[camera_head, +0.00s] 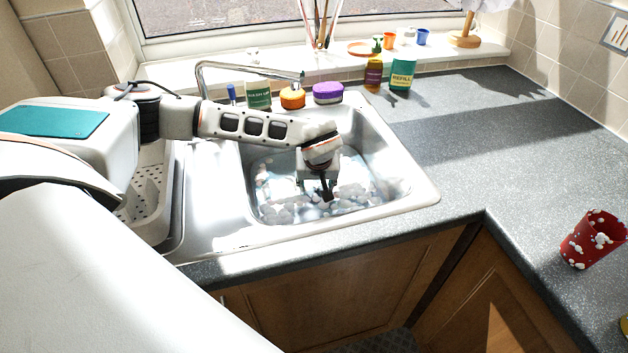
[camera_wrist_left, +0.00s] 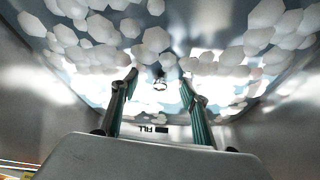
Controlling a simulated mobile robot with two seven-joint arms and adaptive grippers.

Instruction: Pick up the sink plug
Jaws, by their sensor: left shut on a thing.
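My left gripper (camera_head: 326,194) reaches down into the steel sink basin (camera_head: 385,150), among pale foam clumps. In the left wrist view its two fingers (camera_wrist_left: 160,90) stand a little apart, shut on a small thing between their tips. That thing, which I take for the sink plug (camera_wrist_left: 160,85), shows as a small ring with a dark part. Foam and glare hide most of its shape, and I cannot make it out in the head view. My right gripper is not in view.
The tap (camera_head: 245,68) arches behind my left arm. A foam-spotted red cup (camera_head: 594,240) stands on the right counter, which has free room (camera_head: 510,150).

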